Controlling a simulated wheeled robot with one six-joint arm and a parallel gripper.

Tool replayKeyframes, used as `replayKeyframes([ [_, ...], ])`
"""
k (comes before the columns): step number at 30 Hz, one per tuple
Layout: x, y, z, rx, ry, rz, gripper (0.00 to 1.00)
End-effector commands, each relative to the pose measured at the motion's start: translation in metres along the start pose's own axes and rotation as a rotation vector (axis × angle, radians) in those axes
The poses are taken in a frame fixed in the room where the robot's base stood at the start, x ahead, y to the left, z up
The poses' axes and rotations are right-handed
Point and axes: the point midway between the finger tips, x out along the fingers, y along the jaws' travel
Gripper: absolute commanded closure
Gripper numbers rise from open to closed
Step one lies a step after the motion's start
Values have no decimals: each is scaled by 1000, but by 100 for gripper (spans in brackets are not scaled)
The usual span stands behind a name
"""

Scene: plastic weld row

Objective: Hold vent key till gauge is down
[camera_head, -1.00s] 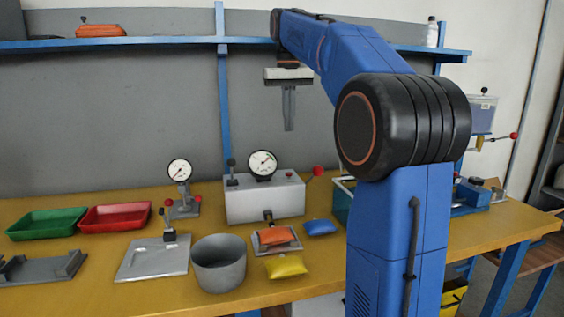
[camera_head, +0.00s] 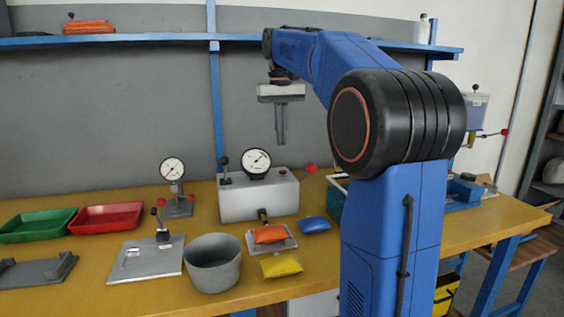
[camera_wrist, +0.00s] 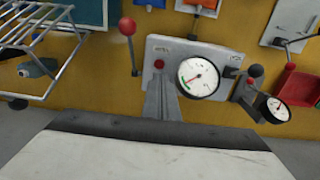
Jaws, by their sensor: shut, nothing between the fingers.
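The pale grey box (camera_head: 259,198) on the bench carries a round white gauge (camera_head: 257,162) on its top. A small red button (camera_wrist: 159,64) sits on the box top beside the gauge, near a label too small to read. It may be the vent key. My gripper (camera_head: 281,142) points down, shut and empty, above the box with a gap below it. In the wrist view, its fingertips (camera_wrist: 160,82) appear just below the red button.
A red-knobbed lever (camera_head: 311,169) stands at the box's right and a black-knobbed lever (camera_head: 224,161) at its left. A second gauge (camera_head: 172,169) on a stand is further left. A grey pot (camera_head: 213,265) and an orange pouch (camera_head: 270,234) sit in front.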

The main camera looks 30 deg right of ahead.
Motion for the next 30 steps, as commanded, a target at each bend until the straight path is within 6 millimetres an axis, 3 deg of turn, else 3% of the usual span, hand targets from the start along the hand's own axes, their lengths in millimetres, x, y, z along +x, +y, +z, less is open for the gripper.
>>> replayKeyframes([
  [9, 55, 0, 0, 0, -2, 0, 100],
  [15, 76, 0, 0, 0, -1, 0, 100],
  [30, 84, 0, 0, 0, 0, 0, 100],
])
